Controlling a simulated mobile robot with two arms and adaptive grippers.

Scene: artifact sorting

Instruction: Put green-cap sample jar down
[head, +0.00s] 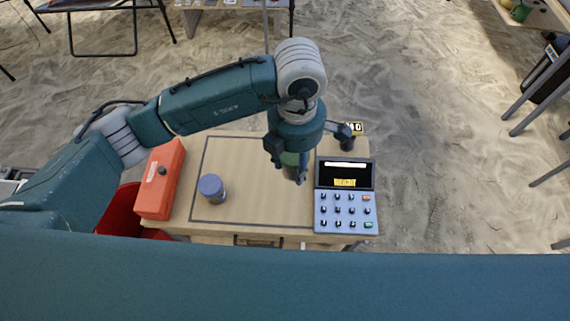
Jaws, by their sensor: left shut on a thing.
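My left gripper (290,175) reaches in from the left and points down over the right part of the small table (256,205). It is shut on the green-cap sample jar (291,159), which is mostly hidden between the fingers. I cannot tell whether the jar touches the tabletop. A second jar with a blue-purple cap (211,187) stands upright on the left part of the table, inside a dark outlined rectangle. My right gripper is not in view.
An orange box (160,180) lies at the table's left edge, with a red bin (119,212) below it. A keypad device with a screen (346,197) sits close to the right of my gripper. The table's middle is clear.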

